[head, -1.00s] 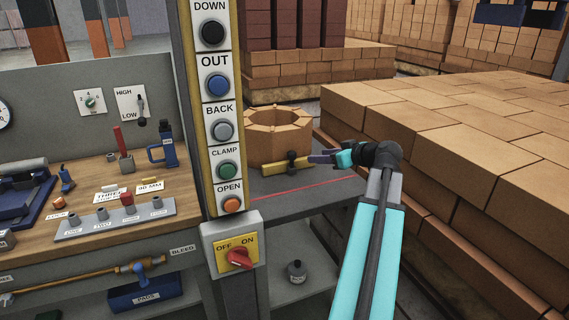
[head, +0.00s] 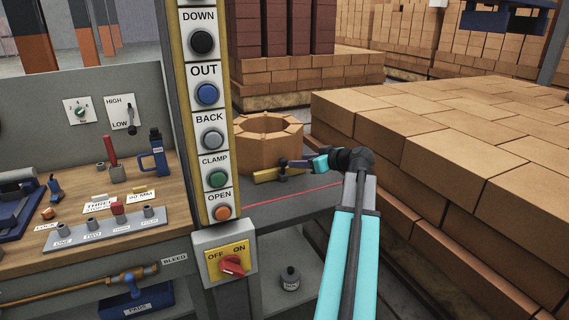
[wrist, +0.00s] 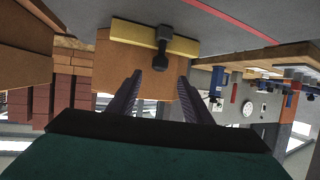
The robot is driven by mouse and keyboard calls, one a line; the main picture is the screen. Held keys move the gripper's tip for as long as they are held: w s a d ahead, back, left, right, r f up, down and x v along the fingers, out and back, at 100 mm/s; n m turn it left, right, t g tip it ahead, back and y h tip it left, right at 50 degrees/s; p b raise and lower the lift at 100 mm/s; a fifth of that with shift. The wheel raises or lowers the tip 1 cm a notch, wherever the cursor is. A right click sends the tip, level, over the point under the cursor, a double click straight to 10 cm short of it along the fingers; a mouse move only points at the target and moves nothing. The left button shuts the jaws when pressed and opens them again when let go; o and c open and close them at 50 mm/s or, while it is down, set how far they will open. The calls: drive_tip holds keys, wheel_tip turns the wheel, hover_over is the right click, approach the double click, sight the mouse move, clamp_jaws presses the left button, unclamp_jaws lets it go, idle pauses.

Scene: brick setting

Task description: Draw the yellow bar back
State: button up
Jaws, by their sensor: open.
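The yellow bar (head: 264,176) lies on the grey table in front of a ring of tan bricks (head: 262,146). A dark knob on a stem (head: 283,174) stands at the bar's middle. In the wrist view the bar (wrist: 128,34) crosses the upper part, with its dark knob (wrist: 161,58) pointing toward me. My gripper (head: 287,163) is at the knob in the head view, partly covering the bar. In the wrist view my open gripper (wrist: 158,82) has one finger on each side of the knob's line, with nothing seen held between them. Contact cannot be told.
A yellow button post (head: 208,120) and a red switch box (head: 226,250) stand left of the bar. A large brick stack (head: 440,140) rises close on the right. A red line (head: 290,196) runs along the table front. A tool bench (head: 110,215) is at the left.

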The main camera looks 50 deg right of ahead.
sight(286, 160)
drive_tip(key=x, duration=0.9)
drive_tip(key=shift+p, duration=0.4)
drive_tip(key=shift+c, duration=0.2)
clamp_jaws()
